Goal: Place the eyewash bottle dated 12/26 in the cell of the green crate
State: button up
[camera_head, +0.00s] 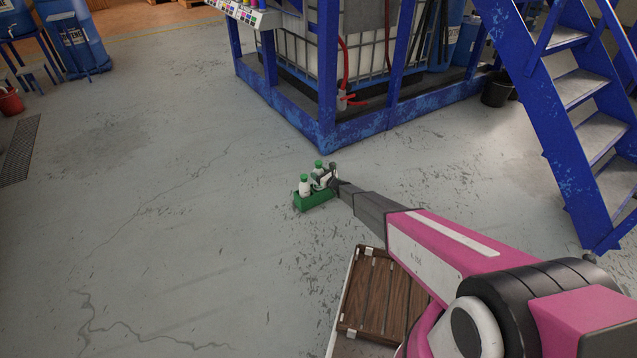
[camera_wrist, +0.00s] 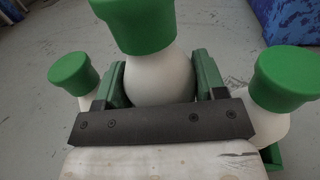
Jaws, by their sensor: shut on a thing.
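The green crate (camera_head: 313,201) stands on the grey floor in the middle of the head view. A bit of its rim shows at lower right in the wrist view (camera_wrist: 271,157). My gripper (camera_head: 326,179) is at the crate. In the wrist view its two fingers (camera_wrist: 161,80) are shut around a white bottle with a green cap (camera_wrist: 158,78). One green-capped white bottle stands on the left (camera_wrist: 78,80) and another on the right (camera_wrist: 277,95). In the head view a bottle (camera_head: 304,186) stands at the crate's left end. No date is readable. The held bottle's base is hidden.
A slatted wooden platform (camera_head: 378,300) lies below my arm. A blue steel frame (camera_head: 322,125) holding a white tank is behind the crate. Blue stairs (camera_head: 575,130) rise at the right. The floor to the left is clear.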

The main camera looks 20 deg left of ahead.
jog(key=shift+f, duration=2.45)
jog(key=shift+f, duration=0.15)
jog(key=o, duration=1.3)
